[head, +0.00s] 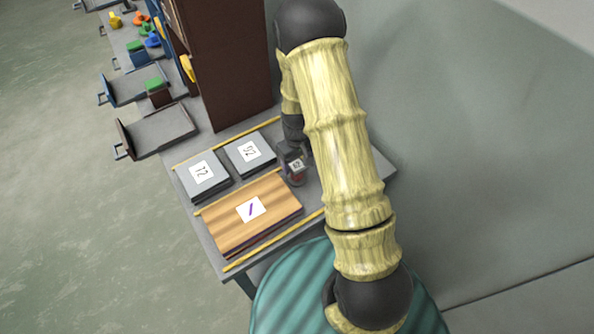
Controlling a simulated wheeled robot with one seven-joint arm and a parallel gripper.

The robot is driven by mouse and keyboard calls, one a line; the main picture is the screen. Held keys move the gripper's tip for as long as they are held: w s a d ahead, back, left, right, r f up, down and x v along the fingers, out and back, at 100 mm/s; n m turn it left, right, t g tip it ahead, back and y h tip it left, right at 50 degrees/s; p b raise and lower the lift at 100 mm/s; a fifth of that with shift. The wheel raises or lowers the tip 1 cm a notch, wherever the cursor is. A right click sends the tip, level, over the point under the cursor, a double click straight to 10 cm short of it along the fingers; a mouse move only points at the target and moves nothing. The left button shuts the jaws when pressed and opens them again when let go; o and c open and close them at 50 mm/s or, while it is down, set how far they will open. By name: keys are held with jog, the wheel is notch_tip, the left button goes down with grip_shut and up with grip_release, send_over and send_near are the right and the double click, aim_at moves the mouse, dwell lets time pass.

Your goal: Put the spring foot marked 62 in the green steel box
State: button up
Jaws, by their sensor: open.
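A small dark piece (297,168) with a white label stands on the grey table, right of the wooden board's far corner. Its label is too small to read surely but may be 62; I cannot tell for certain that it is the spring foot. My gripper (296,151) is at this piece, its jaws open. The arm hides much of the gripper, and I cannot tell whether the fingers touch the piece. I do not make out a green steel box in the head view.
Two grey labelled plates (205,188) (238,160) and a striped wooden board (232,232) lie on the table between yellow strips. A tall brown cabinet (225,70) stands behind. Grey trays (160,132) and small coloured parts (150,35) are at far left. A grey wall is right.

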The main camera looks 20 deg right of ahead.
jog(key=shift+f, duration=1.2)
jog(key=c, duration=1.1)
jog(key=shift+r, duration=0.1)
jog(key=shift+c, duration=0.2)
notch_tip(320, 180, up, 10)
jog(key=shift+f+b, duration=0.1)
jog(key=shift+b, duration=0.4)
